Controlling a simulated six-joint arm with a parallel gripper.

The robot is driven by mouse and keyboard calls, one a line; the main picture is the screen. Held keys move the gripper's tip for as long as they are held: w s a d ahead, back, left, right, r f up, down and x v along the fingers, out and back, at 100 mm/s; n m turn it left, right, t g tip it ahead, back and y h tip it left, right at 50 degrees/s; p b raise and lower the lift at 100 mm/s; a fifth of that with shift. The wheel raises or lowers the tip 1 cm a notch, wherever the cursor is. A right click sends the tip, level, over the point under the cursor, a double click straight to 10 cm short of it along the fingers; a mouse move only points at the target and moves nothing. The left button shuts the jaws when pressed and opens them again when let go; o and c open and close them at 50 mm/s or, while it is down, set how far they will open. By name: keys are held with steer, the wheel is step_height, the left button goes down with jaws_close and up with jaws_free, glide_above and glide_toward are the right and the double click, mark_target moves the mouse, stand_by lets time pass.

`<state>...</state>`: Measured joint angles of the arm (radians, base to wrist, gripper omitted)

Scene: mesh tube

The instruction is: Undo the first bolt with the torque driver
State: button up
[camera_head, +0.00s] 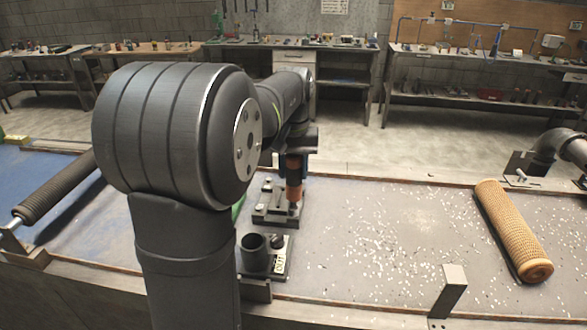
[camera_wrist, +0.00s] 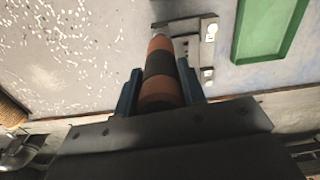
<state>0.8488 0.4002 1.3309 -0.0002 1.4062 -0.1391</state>
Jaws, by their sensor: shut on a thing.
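The torque driver, with orange and black bands, shows in the wrist view (camera_wrist: 159,72) and the head view (camera_head: 294,172). My gripper (camera_wrist: 160,84) is shut on its body, with one blue finger on each side. The driver points down, upright in the head view, over a dark metal fixture (camera_head: 266,213) on the bench. In the wrist view its far end reaches the grey bracket (camera_wrist: 188,28), which carries light round bolt heads (camera_wrist: 211,30). I cannot tell whether the driver's tip touches a bolt; the contact is hidden behind the driver.
A second dark fixture with a round cup (camera_head: 254,246) stands nearer. A tan mesh tube (camera_head: 512,229) lies at the right, beside a small metal upright (camera_head: 449,288). A dark ribbed roller (camera_head: 58,188) is at the left. A green tray (camera_wrist: 238,40) lies near the bracket. White flecks litter the bench.

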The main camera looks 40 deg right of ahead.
mark_target(294, 156)
stand_by(0.5)
steer(key=shift+r, duration=3.1)
